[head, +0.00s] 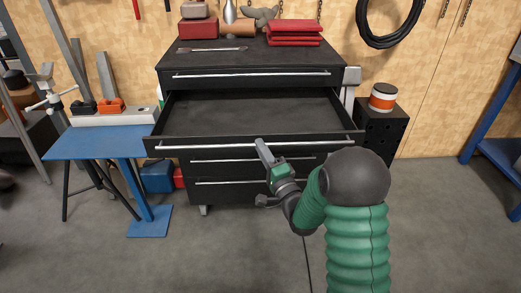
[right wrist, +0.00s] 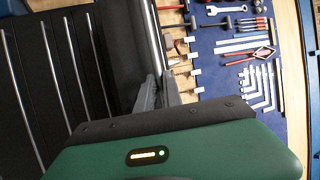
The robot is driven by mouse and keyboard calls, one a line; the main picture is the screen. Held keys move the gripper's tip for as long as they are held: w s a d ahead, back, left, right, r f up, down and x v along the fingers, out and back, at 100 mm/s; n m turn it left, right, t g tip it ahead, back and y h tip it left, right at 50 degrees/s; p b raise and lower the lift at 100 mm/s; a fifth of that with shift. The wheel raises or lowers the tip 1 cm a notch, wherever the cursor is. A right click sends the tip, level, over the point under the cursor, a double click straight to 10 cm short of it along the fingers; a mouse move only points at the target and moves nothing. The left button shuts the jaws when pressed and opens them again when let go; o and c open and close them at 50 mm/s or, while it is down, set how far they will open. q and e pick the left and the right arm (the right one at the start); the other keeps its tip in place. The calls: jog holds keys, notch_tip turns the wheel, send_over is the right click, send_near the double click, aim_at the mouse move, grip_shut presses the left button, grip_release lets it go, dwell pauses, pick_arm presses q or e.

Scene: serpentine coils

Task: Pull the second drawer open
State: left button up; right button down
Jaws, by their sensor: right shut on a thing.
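The black cabinet (head: 250,62) stands ahead of me against the wall. Its second drawer (head: 260,110) is pulled well out, and its inside looks empty. The top drawer (head: 250,78) above it is shut. My right gripper (head: 262,149) is at the second drawer's silver handle bar (head: 210,146), right of its middle, and is shut on it. In the right wrist view the gripper's fingers (right wrist: 158,92) meet around the bar (right wrist: 155,40); the exact contact is partly hidden. My left gripper is not in view.
Two lower drawers (head: 225,182) look shut. A blue bench (head: 95,144) stands close on the left, and a black box with an orange-banded can (head: 383,96) stands on the right. Tools and red cloths (head: 293,30) lie on the cabinet top. The floor in front is clear.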

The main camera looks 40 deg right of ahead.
jog(key=shift+s+d+f, duration=0.1)
jog(key=shift+d+f, duration=0.05)
jog(key=shift+d, duration=0.15)
jog(key=c, duration=1.6)
grip_release()
jog(key=shift+o, duration=0.5)
jog(key=shift+d, duration=0.1)
jog(key=p+v, duration=0.9)
jog(key=v, duration=0.7)
jog(key=shift+s+a+f, duration=0.15)
jog(key=shift+s+a, duration=0.05)
jog(key=shift+s, duration=0.15)
